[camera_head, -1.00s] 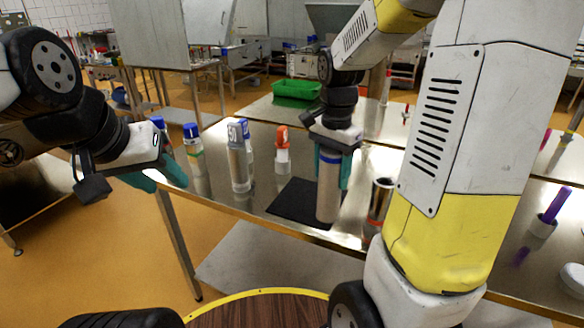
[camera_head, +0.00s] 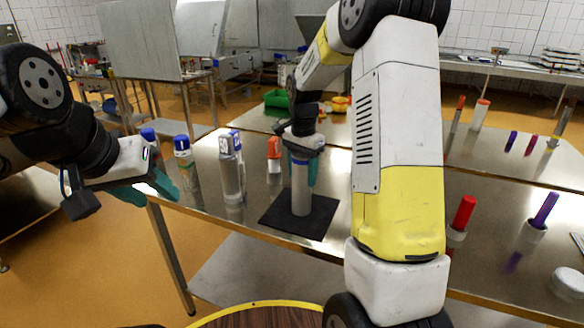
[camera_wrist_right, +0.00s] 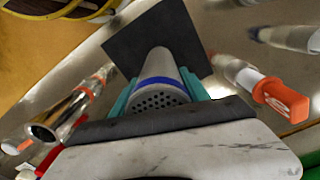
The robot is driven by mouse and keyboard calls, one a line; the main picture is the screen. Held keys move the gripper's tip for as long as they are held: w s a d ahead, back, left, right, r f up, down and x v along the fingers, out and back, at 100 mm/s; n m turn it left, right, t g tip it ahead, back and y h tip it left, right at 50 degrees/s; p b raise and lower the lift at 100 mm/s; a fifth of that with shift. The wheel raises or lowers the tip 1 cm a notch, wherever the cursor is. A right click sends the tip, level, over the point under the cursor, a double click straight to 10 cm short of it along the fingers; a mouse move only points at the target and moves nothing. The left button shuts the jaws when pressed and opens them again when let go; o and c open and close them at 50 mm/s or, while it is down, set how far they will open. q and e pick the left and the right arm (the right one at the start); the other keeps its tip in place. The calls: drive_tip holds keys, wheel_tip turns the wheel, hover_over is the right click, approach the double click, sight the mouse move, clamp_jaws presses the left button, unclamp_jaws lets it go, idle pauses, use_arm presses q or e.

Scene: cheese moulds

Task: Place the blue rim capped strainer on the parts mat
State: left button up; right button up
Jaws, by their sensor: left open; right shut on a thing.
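The strainer (camera_head: 300,192) is a grey cylinder with a blue band and a perforated end. It is upright over the middle of the black parts mat (camera_head: 322,222); whether its foot touches the mat I cannot tell. My right gripper (camera_head: 302,160) is shut on the strainer near its top, with teal fingers on either side. The wrist view shows the blue rim and holed end of the strainer (camera_wrist_right: 160,92) between the fingers, with the mat (camera_wrist_right: 126,50) beyond. My left gripper (camera_head: 160,190) is open and empty, off the table's left edge.
A red tube (camera_head: 464,213) and a purple tube (camera_head: 545,210) stand in holders to the right. A green bin (camera_head: 278,98) is farther back.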

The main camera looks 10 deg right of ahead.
drive_tip(key=o, duration=1.6)
wheel_tip(320, 180, up, 12)
drive_tip(key=shift+f, duration=0.1)
drive_tip(key=s+a+r+n+t+y, duration=0.1)
drive_tip(key=s+n+t, duration=0.2)
drive_tip(key=s, duration=0.9)
drive_tip(key=s+a+r+n+t+y, duration=0.1)
drive_tip(key=s+a+r+n+t, duration=0.1)
drive_tip(key=s+n, duration=0.6)
drive_tip(key=s+t, duration=0.1)
drive_tip(key=s, duration=0.4)
drive_tip(key=shift+r, duration=0.2)
drive_tip(key=shift+s, duration=0.1)
